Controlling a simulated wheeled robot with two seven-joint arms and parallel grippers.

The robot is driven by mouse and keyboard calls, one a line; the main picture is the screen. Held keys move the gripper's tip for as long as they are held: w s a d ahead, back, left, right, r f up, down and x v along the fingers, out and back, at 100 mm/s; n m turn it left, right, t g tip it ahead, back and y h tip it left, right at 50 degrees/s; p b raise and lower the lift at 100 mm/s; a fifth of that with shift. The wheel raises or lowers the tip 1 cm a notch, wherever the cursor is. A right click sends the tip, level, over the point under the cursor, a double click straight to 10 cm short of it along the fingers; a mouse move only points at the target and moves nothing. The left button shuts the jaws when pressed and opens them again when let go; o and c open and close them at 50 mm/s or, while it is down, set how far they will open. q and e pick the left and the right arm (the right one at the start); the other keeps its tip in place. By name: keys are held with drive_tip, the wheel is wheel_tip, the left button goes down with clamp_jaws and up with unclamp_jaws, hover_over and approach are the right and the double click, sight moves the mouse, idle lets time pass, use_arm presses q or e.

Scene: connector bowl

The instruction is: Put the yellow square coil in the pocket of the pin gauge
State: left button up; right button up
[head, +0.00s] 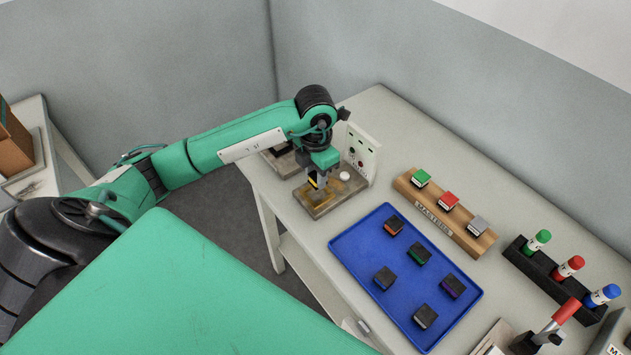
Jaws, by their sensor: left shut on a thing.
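My left gripper (319,188) is shut on a small dark piece with a yellow face, which looks like the yellow square coil (313,181); the fingers hide much of it. The gripper points down over the wooden base of the pin gauge (345,190), near its brass-coloured part. A pale upright panel with small round fittings stands behind the base. The pocket is hidden by the gripper and too small to make out. I cannot tell whether the coil touches the gauge. My right gripper is not in view.
A blue tray (352,259) with several dark square coils lies in front. A wooden rack marked MASTERS (485,244) holds green, red and grey pieces. A black holder (519,256) carries green, red and blue markers. A red-handled tool (565,312) stands front right.

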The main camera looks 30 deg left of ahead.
sight(315, 185)
use_arm(q)
wheel_tip(315, 185, down, 4)
drive_tip(key=shift+r+p, duration=0.25)
drive_tip(key=shift+p, duration=0.15)
drive_tip(key=shift+f, duration=0.25)
drive_tip(key=shift+f, duration=0.1)
drive_tip(key=shift+f+b, duration=0.15)
drive_tip(key=shift+b, duration=0.15)
drive_tip(key=o, duration=1)
